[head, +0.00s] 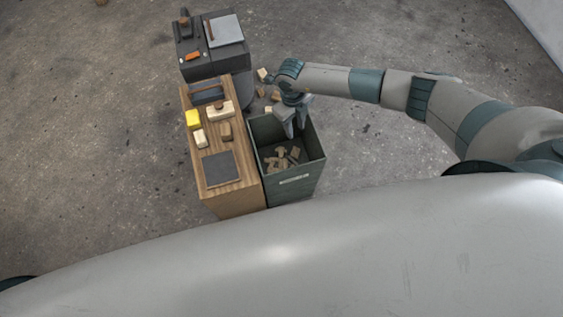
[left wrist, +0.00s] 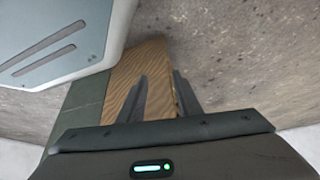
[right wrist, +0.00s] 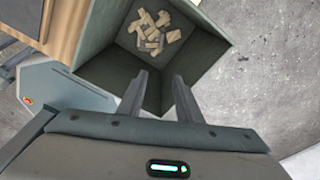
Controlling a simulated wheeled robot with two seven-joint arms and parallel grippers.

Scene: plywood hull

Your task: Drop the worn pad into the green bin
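The green bin (head: 304,178) stands against the right side of the wooden bench and holds several tan wood scraps (head: 281,160); the bin also shows in the right wrist view (right wrist: 205,45). My right gripper (head: 290,133) is over the bin's far part, fingers pointing down. In the right wrist view its fingers (right wrist: 160,95) are apart with nothing between them. My left gripper (left wrist: 160,100) is open and empty, with wood surface beyond its fingers; the head view does not show it. I cannot tell the worn pad with certainty in any view.
Scraps lie on the floor behind the bin. The concrete floor to the left is clear.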

